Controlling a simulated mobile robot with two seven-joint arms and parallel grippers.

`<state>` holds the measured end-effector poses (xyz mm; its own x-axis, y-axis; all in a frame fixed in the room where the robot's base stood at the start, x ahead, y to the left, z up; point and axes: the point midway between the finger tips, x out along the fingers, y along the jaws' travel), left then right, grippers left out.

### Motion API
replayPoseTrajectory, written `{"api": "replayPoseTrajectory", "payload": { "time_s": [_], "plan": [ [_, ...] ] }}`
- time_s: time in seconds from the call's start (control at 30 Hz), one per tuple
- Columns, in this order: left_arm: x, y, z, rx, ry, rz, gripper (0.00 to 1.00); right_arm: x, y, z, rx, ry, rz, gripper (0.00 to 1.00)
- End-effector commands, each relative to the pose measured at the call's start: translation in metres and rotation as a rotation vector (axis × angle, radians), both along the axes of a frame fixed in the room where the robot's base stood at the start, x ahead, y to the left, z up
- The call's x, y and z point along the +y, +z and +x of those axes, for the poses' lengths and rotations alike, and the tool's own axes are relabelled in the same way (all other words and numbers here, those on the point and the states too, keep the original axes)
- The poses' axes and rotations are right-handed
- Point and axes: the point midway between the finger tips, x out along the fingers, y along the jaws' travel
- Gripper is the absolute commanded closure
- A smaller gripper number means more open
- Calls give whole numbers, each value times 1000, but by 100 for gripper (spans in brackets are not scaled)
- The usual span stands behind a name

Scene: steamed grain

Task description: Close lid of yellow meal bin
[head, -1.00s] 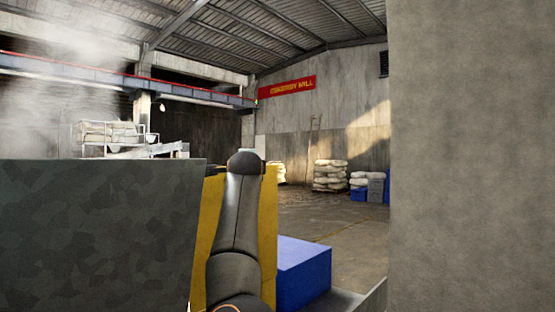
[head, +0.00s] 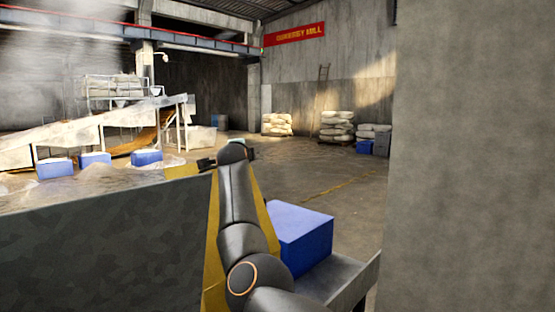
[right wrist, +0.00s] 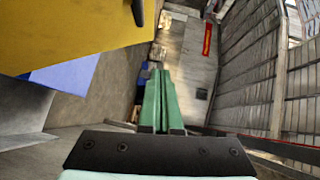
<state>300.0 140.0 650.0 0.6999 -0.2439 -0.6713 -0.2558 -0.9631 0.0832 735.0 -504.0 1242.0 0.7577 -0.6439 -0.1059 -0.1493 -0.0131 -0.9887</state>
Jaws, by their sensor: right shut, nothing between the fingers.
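Yellow panels, apparently parts of the yellow meal bin (head: 213,265), show on both sides of my right forearm in the head view. A broad yellow surface (right wrist: 75,30) fills the upper left of the right wrist view. I cannot tell which part is the lid or how far it stands open. My right gripper (right wrist: 161,90) has green fingers, shut and empty, to the right of and apart from the yellow surface in that picture. In the head view my right arm reaches forward and hides most of the bin; its fingers cannot be made out. My left gripper is not in view.
A large dark grey panel (head: 100,245) blocks the lower left. A blue box (head: 303,238) stands right of my arm. A grey concrete surface (head: 475,150) fills the right side. Blue bins (head: 54,168) and piles lie beyond the panel. Open floor (head: 290,180) stretches ahead.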

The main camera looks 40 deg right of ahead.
Motion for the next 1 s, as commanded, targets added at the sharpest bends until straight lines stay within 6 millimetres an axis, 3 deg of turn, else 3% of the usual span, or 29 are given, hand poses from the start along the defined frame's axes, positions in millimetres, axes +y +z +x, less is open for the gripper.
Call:
{"api": "replayPoseTrajectory", "payload": {
  "time_s": [0.43, 0.6, 0.63, 0.8, 0.97, 1.0],
  "plan": [
    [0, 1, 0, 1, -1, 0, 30, 0, 7, 0, 0, 0, 0, 100],
    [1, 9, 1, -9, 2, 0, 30, -1, 34, 0, -2, 0, -1, 100],
    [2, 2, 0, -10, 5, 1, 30, 3, 34, -2, -4, 1, 0, 100],
    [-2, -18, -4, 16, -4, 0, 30, 17, 61, -23, -6, 1, 1, 100],
    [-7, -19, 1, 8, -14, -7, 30, 31, 92, -45, -6, 1, -1, 100],
    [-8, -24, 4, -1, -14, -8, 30, 37, 91, -52, -6, 1, 1, 100]
  ]
}}
